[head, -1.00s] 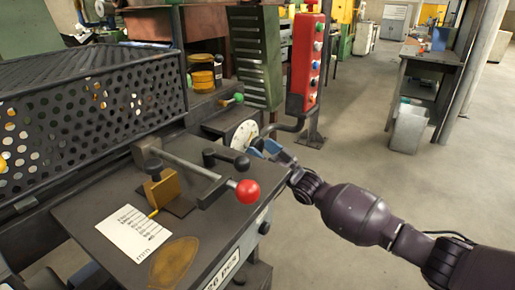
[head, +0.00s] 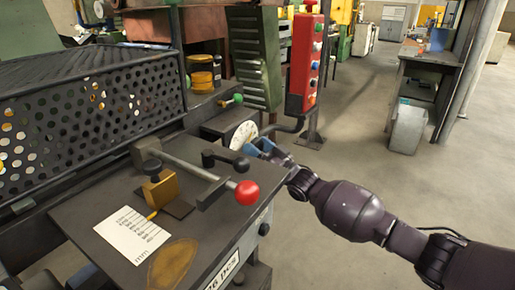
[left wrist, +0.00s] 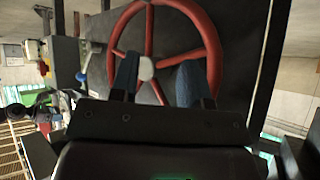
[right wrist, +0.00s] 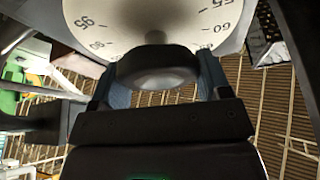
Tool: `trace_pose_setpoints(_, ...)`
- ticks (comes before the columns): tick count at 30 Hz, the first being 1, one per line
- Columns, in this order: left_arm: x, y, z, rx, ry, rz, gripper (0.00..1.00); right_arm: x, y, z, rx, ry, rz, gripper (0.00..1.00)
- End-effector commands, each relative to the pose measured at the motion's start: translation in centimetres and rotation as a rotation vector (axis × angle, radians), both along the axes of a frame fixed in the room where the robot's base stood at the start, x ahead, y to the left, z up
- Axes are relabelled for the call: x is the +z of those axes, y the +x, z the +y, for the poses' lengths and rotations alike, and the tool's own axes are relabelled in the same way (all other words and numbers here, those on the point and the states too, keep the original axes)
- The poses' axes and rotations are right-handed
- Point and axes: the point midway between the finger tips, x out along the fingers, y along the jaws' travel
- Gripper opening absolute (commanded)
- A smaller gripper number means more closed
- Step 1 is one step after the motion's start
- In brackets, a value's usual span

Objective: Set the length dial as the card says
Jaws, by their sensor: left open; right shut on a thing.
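The length dial (head: 243,134) is a white round scale on the far right end of the machine. In the right wrist view the dial face (right wrist: 105,35) shows 95 and 90 at left and 55 and 60 at right. My right gripper (head: 256,148) is shut on the dial's dark knob (right wrist: 156,68). The white card (head: 132,236) lies on the machine top with rows of small numbers, too small to read surely. A thin yellow piece touches its edge. My left gripper (left wrist: 158,78) is open in front of a red handwheel (left wrist: 212,45), outside the head view.
A lever with a red ball (head: 247,192) and a black crank (head: 226,160) stand between the card and the dial. A perforated guard (head: 90,115) is at left. A red button box (head: 305,65) rises behind the dial. The floor at right is open.

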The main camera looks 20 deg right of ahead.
Motion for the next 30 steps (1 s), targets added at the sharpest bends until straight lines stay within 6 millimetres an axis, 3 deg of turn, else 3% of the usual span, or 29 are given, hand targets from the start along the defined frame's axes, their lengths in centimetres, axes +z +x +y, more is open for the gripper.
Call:
trace_pose_setpoints(11,-0.8,-0.3,-0.1,0.0,-0.001,0.015,0.43,-0.3,0.0,0.0,0.001,-0.126,-0.096,0.47)
trace_pose_setpoints(30,-1.4,0.0,0.0,-0.003,0.0,0.017,0.43,-0.2,-0.2,0.3,0.001,-0.594,-0.462,0.47)
